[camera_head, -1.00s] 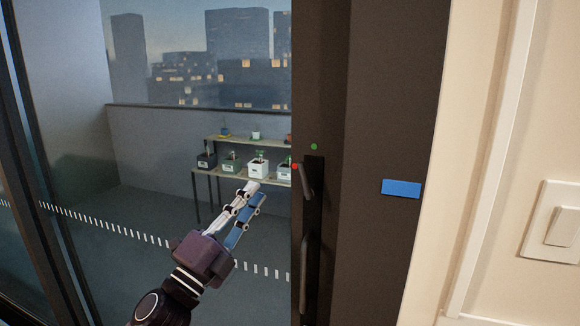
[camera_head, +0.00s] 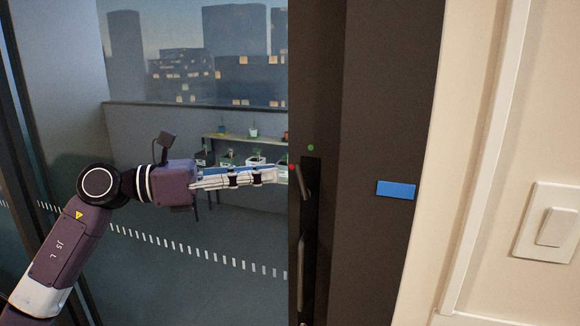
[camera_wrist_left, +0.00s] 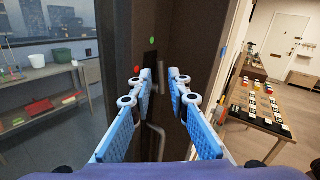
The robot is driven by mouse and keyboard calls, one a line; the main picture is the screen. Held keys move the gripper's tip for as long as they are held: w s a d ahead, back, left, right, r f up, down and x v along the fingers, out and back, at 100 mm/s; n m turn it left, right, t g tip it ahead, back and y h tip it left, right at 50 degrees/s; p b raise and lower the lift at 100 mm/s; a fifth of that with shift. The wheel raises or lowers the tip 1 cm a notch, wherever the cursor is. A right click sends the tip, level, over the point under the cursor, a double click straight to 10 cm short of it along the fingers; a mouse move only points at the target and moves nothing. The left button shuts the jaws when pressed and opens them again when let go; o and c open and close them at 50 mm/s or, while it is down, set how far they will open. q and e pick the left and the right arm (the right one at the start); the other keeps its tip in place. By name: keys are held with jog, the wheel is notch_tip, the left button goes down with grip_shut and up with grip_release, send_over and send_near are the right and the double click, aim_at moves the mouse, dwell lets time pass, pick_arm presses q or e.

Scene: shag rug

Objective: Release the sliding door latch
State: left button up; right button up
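The dark sliding door frame (camera_head: 330,110) stands upright right of the glass. The black latch lever (camera_head: 306,181) sits in a dark plate on it, tilted, below a green dot (camera_head: 311,148) and beside a red dot (camera_head: 292,167). My left gripper (camera_head: 281,174) points right, its tips just left of the lever. In the left wrist view my left gripper (camera_wrist_left: 160,73) is open, with a gap between its blue-padded fingers and nothing clearly held. The red dot (camera_wrist_left: 136,69) and green dot (camera_wrist_left: 152,40) show there; the lever is hard to make out. My right gripper is out of view.
A long door handle (camera_head: 301,265) is below the latch. A blue rectangle (camera_head: 396,190) is on the dark panel, and a light switch (camera_head: 555,227) on the wall. Potted plants stand on a shelf (camera_head: 213,138) behind the glass. The wrist view shows a table (camera_wrist_left: 262,128) with items at right.

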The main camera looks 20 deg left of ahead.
pick_arm(q)
jog(key=p+x, duration=0.1)
jog(key=x, duration=0.4)
jog(key=shift+r+p, duration=0.15)
jog(key=shift+p, duration=0.25)
jog(key=shift+d, duration=0.2)
jog(key=shift+w, duration=0.1)
grip_shut()
